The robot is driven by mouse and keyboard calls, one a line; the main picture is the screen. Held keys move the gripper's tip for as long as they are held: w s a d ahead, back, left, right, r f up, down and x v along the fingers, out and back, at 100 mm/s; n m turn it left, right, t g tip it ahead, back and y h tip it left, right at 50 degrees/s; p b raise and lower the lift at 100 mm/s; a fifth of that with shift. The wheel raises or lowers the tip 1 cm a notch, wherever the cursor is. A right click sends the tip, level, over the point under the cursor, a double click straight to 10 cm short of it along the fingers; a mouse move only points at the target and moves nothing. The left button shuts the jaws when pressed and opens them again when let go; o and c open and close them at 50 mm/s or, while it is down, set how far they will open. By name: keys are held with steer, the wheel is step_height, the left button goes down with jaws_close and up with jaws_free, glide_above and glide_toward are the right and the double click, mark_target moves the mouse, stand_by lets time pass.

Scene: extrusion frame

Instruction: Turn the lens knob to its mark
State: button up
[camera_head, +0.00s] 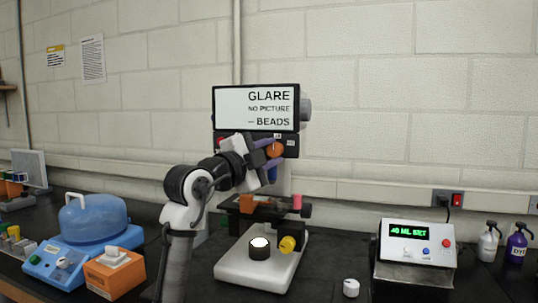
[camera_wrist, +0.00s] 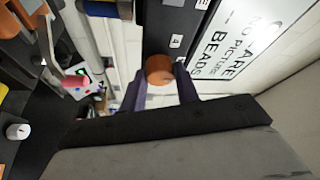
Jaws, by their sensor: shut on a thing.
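The microscope (camera_head: 255,262) stands on the bench with a screen (camera_head: 254,107) on top that reads "GLARE NO PICTURE – BEADS". An orange knob (camera_head: 274,150) sits on the dark panel below the screen. My gripper (camera_head: 266,152) is shut on this knob, its fingers on either side. In the wrist view the knob (camera_wrist: 160,70) shows between my two fingertips (camera_wrist: 160,84), against the dark panel with small white labels (camera_wrist: 175,41). I cannot make out a mark for the knob. Part of the panel is hidden behind my gripper.
The microscope has a yellow side knob (camera_head: 287,244) and a lit lamp (camera_head: 260,243). A blue domed device (camera_head: 90,225) and an orange box (camera_head: 116,273) stand left. A control box with a green display (camera_head: 415,243) and bottles (camera_head: 489,242) stand right. A white knob-like piece (camera_head: 351,288) lies in front.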

steer(key=shift+m, duration=0.3)
steer(key=o, duration=1)
steer(key=shift+c, duration=0.2)
steer(key=shift+a, duration=0.1)
steer(key=b+v, duration=0.4)
steer(key=v, duration=0.9)
steer(key=shift+s+a, duration=0.25)
steer(key=shift+s, duration=0.05)
